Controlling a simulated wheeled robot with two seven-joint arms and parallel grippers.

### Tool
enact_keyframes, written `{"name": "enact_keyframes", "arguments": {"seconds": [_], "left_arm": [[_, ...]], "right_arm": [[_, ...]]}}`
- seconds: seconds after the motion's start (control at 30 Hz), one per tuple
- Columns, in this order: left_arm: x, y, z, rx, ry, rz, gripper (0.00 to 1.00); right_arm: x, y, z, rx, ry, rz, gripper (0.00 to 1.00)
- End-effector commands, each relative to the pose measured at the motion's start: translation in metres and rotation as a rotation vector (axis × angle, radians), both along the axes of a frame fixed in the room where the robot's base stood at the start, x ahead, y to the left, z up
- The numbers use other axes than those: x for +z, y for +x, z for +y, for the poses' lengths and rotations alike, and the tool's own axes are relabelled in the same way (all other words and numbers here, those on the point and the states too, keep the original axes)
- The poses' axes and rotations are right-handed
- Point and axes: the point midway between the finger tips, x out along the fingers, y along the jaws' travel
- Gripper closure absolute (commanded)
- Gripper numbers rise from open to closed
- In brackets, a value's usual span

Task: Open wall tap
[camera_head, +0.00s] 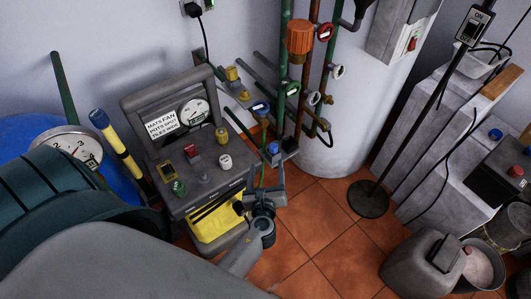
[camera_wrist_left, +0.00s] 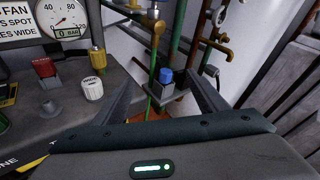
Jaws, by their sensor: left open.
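A small tap with a blue knob (camera_head: 273,148) sits on a dark fitting by the wall pipes, with a green hose hanging below it. The blue knob also shows in the left wrist view (camera_wrist_left: 166,75), in the gap between the fingers and beyond them. My left gripper (camera_head: 264,180) is open and empty, just below and in front of the blue knob in the head view. In the wrist view its fingers (camera_wrist_left: 160,86) spread to both sides, with no visible contact on the knob. Which tap is the wall tap is not marked. My right gripper is not in view.
A grey machine (camera_head: 205,165) with a gauge and several knobs stands close left of the gripper. Pipes with red (camera_head: 325,32), white and green hand wheels rise behind. A grey jerrycan (camera_head: 420,268) stands right. Tiled floor (camera_head: 320,220) is clear between.

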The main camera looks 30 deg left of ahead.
Motion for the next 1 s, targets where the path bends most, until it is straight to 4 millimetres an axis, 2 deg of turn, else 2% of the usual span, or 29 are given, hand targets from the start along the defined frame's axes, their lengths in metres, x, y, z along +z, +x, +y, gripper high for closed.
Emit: {"name": "enact_keyframes", "arguments": {"seconds": [0.7, 1.0], "left_arm": [[-0.111, -0.036, -0.023, 0.044, -0.393, 0.084, 0.34], [-0.140, -0.051, -0.029, 0.078, -0.506, 0.107, 0.34]], "right_arm": [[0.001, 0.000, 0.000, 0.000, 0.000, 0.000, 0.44], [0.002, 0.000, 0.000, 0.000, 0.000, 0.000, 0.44]]}}
